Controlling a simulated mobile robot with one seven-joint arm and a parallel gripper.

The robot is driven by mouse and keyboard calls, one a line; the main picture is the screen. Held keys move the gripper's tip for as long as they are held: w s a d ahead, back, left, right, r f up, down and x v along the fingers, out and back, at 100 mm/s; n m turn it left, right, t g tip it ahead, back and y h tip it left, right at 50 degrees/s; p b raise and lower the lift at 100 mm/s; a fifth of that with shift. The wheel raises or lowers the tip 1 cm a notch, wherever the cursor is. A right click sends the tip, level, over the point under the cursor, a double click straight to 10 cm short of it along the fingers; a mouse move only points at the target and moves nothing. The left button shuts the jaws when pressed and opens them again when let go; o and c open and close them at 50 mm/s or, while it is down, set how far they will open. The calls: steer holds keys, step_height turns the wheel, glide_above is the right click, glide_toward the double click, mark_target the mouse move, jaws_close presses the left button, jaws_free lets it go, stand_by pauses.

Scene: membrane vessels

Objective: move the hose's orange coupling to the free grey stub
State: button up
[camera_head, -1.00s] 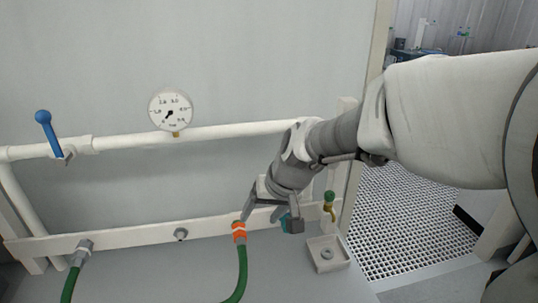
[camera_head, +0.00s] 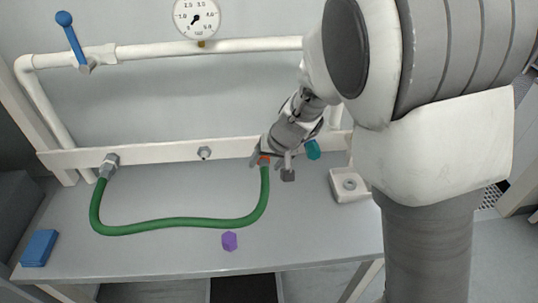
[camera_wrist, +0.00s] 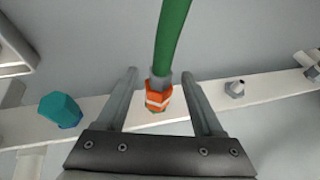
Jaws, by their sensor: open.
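The green hose (camera_head: 165,224) lies in a curve on the bench. Its left end joins a grey fitting (camera_head: 108,164) on the white rail. Its other end carries the orange coupling (camera_head: 264,159), which sits at the rail; in the wrist view the coupling (camera_wrist: 158,97) has a pale band. The free grey stub (camera_head: 204,153) sticks out of the rail left of the coupling; it also shows in the wrist view (camera_wrist: 235,88). My gripper (camera_head: 270,165) is open, with one finger on each side of the coupling in the wrist view (camera_wrist: 160,85) and gaps between. In the head view it partly covers the coupling.
A teal piece (camera_head: 313,149) is on the rail close by my gripper. A purple piece (camera_head: 229,241) and a blue block (camera_head: 39,248) lie on the bench. A white tray (camera_head: 350,186) stands at the right. A pipe with a gauge (camera_head: 197,17) and blue lever (camera_head: 70,37) runs above.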

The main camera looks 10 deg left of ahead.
steer(key=shift+f, duration=0.15)
jaws_close()
stand_by(0.7)
